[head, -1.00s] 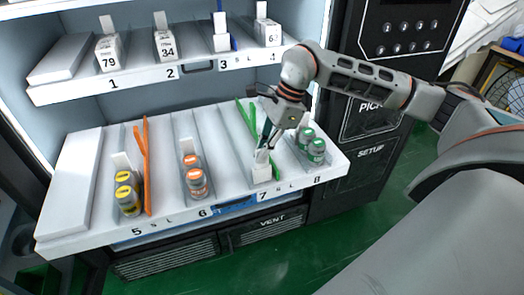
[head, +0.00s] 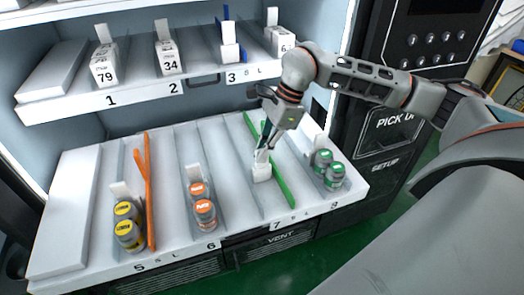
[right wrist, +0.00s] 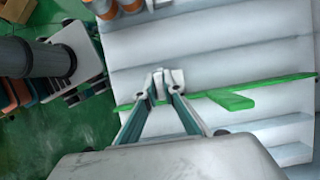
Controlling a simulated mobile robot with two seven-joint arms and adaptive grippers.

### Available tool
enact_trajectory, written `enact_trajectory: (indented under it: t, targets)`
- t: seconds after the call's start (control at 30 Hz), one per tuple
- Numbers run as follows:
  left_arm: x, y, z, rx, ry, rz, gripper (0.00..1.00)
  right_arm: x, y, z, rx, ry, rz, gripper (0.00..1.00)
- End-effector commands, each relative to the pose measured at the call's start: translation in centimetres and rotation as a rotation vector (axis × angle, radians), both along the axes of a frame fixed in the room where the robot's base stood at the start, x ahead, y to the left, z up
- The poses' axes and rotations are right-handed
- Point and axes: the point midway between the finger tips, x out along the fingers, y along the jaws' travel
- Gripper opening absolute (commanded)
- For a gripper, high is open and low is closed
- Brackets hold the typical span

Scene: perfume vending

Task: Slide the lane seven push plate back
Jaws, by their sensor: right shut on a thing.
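The lane seven push plate (head: 262,172) is a small white block with an upright tab. It stands in lane seven of the lower shelf, set back from the front edge and its 7 label (head: 276,226). My right gripper (head: 263,155) points down and is shut on the plate's upright tab. In the right wrist view the fingertips (right wrist: 165,88) close around the white push plate (right wrist: 178,77). The fingers partly cover the tab. My left gripper is not in view.
A long green divider (head: 280,182) runs close along the right side of the plate. Green-capped bottles (head: 334,177) stand in lane eight, orange-capped bottles (head: 205,212) in lane six, yellow-capped bottles (head: 128,235) in lane five. The upper shelf (head: 130,93) overhangs behind. Lane seven is bare before the plate.

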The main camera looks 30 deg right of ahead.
Motion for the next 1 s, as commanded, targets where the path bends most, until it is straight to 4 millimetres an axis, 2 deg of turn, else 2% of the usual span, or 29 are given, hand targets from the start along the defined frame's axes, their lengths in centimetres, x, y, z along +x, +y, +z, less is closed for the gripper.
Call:
enact_trajectory:
  t: [0.27, 0.3, 0.33, 0.77, 0.87, 1.0]
  targets:
    - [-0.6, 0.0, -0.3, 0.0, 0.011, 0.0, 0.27, -0.1, 0.1, 0.0, 0.001, 0.002, 0.001, 0.0]
    - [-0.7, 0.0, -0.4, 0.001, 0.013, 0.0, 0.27, -0.1, 0.1, 0.0, 0.002, 0.001, 0.001, 0.18]
    - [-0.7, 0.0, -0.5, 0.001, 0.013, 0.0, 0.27, -0.1, 0.1, 0.0, 0.001, 0.002, 0.001, 0.25]
    - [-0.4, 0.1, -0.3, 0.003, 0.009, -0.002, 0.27, -0.1, -0.2, 0.4, 0.0, 0.002, 0.001, 0.25]
    - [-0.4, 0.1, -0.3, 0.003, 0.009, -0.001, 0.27, -0.2, -0.6, 1.5, 0.001, 0.0, 0.0, 0.25]
    - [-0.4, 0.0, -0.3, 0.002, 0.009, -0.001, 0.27, -0.4, -1.6, 4.0, 0.0, -0.002, -0.001, 0.25]
